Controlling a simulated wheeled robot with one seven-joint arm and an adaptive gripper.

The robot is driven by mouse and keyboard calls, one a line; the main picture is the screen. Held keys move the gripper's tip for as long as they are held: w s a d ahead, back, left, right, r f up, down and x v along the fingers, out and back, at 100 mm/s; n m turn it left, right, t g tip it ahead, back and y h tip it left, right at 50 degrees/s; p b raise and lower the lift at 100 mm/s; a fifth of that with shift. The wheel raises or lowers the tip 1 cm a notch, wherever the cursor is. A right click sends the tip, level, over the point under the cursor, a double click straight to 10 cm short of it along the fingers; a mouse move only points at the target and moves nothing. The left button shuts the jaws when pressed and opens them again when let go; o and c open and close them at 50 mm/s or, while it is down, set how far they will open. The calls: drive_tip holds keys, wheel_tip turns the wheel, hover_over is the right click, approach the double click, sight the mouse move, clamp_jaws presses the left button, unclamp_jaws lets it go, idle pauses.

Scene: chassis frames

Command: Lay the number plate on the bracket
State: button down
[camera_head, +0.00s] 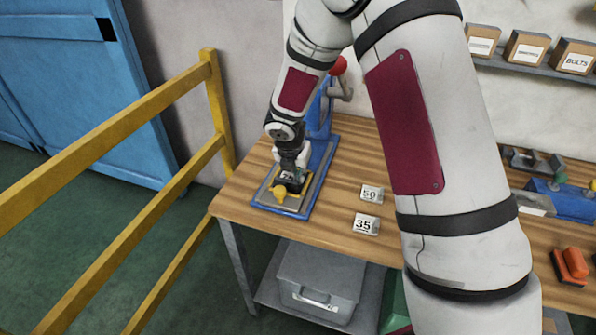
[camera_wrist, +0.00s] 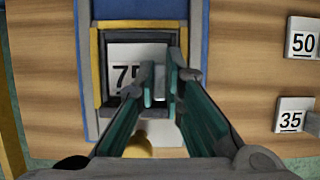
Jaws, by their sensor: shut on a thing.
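A white number plate (camera_wrist: 123,56) with dark digits, apparently 75, shows in the wrist view within the dark square of the bracket. My fingers cover part of its right and lower side. The bracket has a yellow frame (camera_wrist: 97,75) and stands on a blue base (camera_head: 319,184) at the left of the bench. My gripper (camera_wrist: 160,84) is over the bracket, its fingers close together and shut on the plate. The exact grip is hidden, and I cannot tell whether the plate touches the bracket. In the head view my gripper (camera_head: 291,181) hides most of this spot.
A yellow knob (camera_head: 279,194) sits at the bracket's front. Plates marked 50 (camera_head: 371,194) and 35 (camera_head: 366,224) lie on the wooden bench to the right. A blue press column (camera_head: 319,115) stands behind. A yellow railing (camera_head: 120,113) runs left of the bench.

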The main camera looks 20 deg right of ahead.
drive_tip(key=c, duration=1.7)
unclamp_jaws()
drive_tip(key=shift+f, duration=0.15)
drive_tip(key=s+r+m, duration=0.3)
drive_tip(key=s+r, duration=0.1)
drive_tip(key=r, duration=0.5)
drive_tip(key=s+r+m, duration=0.3)
drive_tip(key=s+r, duration=0.2)
drive_tip(key=r, duration=0.5)
drive_tip(key=s+r+m+y, duration=0.1)
drive_tip(key=s+r+m, duration=0.2)
drive_tip(key=s+m, duration=0.4)
drive_tip(key=s+r+m+t, duration=0.1)
drive_tip(key=s+r+m, duration=0.2)
drive_tip(key=s+m, duration=0.5)
drive_tip(key=s+r+m+y, duration=0.1)
drive_tip(key=s+r+m, duration=0.3)
drive_tip(key=s+m, duration=0.3)
drive_tip(key=shift+s+d+m+t+y+p, duration=0.1)
drive_tip(key=shift+s+m+t+y+p, duration=0.25)
drive_tip(key=shift+s, duration=1)
